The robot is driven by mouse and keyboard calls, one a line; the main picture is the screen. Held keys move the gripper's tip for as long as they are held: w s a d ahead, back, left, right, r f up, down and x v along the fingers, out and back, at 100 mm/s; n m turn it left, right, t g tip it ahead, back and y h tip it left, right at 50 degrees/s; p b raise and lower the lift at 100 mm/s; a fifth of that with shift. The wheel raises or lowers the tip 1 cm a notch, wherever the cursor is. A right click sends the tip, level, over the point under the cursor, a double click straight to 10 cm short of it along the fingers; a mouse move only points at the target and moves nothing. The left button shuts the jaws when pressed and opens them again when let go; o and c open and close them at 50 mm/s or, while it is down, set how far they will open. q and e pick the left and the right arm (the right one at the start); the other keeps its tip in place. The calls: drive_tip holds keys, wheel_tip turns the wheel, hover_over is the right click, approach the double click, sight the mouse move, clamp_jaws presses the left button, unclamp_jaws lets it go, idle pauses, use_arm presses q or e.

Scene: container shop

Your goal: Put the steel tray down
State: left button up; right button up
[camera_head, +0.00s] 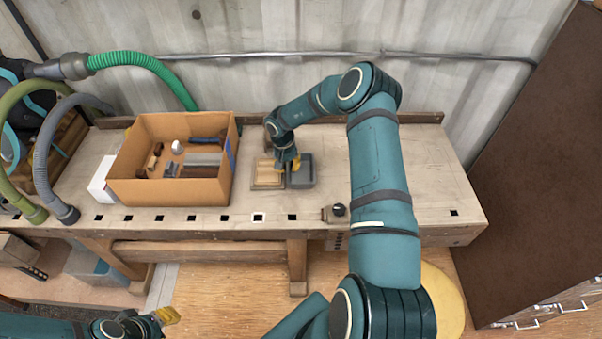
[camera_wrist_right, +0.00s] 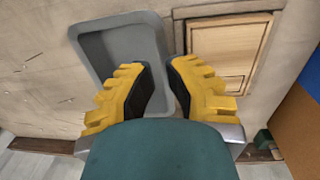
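The grey steel tray (camera_head: 303,172) lies on the workbench, right of a small wooden tray (camera_head: 267,179). In the right wrist view the steel tray (camera_wrist_right: 122,45) fills the upper middle, and the wooden tray (camera_wrist_right: 222,48) is beside it. My right gripper (camera_head: 289,163) is over the steel tray's side nearest the wooden tray. Its yellow fingers (camera_wrist_right: 160,72) stand apart with a gap around that rim; the left finger hides part of the tray. My left gripper (camera_head: 168,316) is low at the left, away from the bench; its opening is unclear.
A cardboard box (camera_head: 170,191) with several tools stands left of the trays, beside a white box (camera_head: 102,180). A dark knob (camera_head: 339,210) is at the bench's front edge. The bench top (camera_head: 437,180) is clear on the right. A brown cabinet (camera_head: 540,160) stands further right.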

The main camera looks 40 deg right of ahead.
sight(305, 177)
drive_tip(key=shift+s+f, duration=0.2)
drive_tip(key=shift+f, duration=2.3)
drive_tip(key=shift+f, duration=0.1)
clamp_jaws()
